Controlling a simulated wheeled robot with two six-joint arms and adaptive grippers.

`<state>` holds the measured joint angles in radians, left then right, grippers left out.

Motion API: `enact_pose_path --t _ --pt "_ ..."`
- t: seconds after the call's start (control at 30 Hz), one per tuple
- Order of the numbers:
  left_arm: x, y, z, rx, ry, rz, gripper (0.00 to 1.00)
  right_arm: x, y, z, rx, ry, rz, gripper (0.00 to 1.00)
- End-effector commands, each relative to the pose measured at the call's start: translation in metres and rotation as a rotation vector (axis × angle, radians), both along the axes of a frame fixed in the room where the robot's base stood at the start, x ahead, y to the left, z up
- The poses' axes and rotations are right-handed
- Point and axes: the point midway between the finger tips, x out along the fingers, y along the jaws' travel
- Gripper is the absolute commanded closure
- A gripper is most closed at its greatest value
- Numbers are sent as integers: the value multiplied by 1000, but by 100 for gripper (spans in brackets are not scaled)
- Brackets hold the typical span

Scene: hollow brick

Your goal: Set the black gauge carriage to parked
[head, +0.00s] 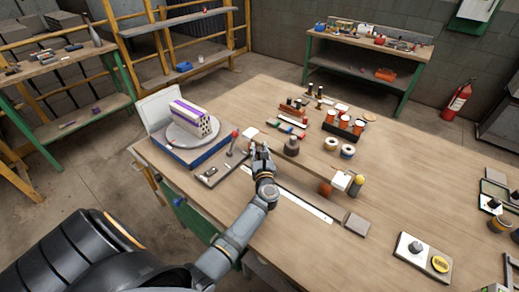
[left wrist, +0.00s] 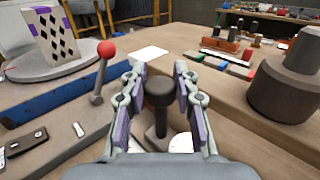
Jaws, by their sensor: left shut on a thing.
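The black gauge carriage shows in the left wrist view as a dark round knob (left wrist: 159,92) on a post, upright between my fingers. My left gripper (left wrist: 158,100) is shut on this knob; it also shows in the head view (head: 262,150), near the left end of a pale scale strip (head: 300,202). In the head view my gripper hides the carriage. The strip runs from beneath my gripper toward a grey block (head: 356,223) at its right end. Any parked mark cannot be made out. My right gripper is not in view.
A red-ball lever (head: 235,135) stands close left of my gripper, beside a blue-edged turntable (head: 190,145) bearing a perforated brick (head: 190,117). A dark stepped cylinder (head: 291,146) stands close right.

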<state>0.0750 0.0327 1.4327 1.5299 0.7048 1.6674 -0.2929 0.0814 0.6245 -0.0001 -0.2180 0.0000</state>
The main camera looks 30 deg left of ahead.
Motion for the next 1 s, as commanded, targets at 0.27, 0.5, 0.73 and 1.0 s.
enact_pose_path --t 0.27,0.5,0.73,1.0 --pt "3 30 -1 4 0 -1 100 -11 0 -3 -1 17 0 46" --pt "4 46 0 1 -1 1 100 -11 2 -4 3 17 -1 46" --pt "3 46 1 3 0 2 66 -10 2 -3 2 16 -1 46" --pt "4 45 0 1 0 1 46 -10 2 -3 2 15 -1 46"
